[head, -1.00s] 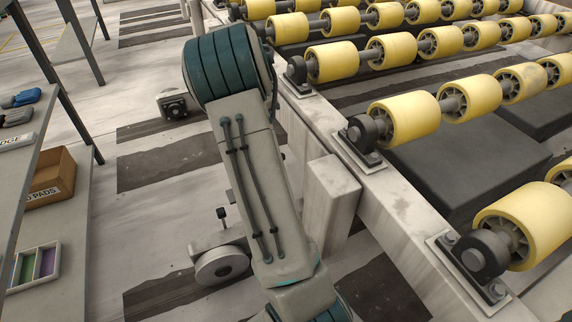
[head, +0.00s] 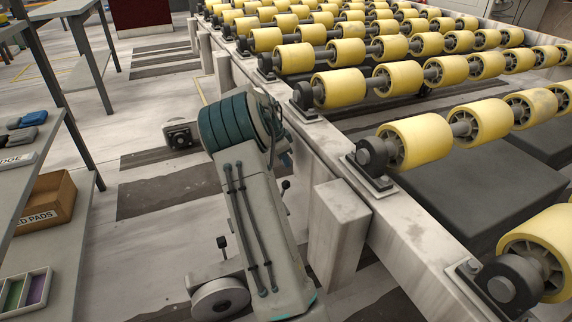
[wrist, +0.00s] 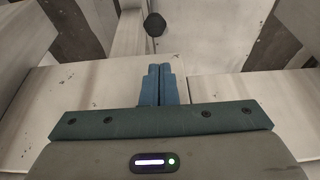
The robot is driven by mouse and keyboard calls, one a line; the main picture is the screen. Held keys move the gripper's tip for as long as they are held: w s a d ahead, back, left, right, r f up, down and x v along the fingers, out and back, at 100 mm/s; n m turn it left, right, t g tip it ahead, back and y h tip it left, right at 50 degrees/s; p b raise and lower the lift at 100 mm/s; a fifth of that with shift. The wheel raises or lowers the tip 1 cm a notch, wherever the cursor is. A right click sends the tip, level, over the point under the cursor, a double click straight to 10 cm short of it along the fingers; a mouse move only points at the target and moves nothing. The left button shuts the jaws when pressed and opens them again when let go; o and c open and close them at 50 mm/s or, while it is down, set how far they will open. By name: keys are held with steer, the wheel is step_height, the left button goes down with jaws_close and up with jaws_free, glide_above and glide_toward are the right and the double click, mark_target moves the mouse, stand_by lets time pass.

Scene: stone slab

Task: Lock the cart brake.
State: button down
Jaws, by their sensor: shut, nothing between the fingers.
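In the wrist view, my gripper (wrist: 160,68) has its two blue fingers together, with nothing held. A black knob (wrist: 154,24) lies beyond the fingertips, slightly left, with a visible gap in the picture. In the head view, a black-knobbed lever (head: 222,243) stands upright above a grey wheel (head: 220,299) on a pale low frame, left of my arm. A second black knob (head: 286,185) shows just right of my arm.
A roller conveyor with yellow rollers (head: 415,143) and a pale side rail (head: 410,225) runs along the right. A pale post (head: 338,235) stands close to my arm. Shelving with a cardboard box (head: 48,200) is at left. Open floor (head: 95,240) lies between.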

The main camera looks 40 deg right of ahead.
steer(key=b+x, duration=0.3)
steer(key=x, duration=0.5)
steer(key=shift+f, duration=0.3)
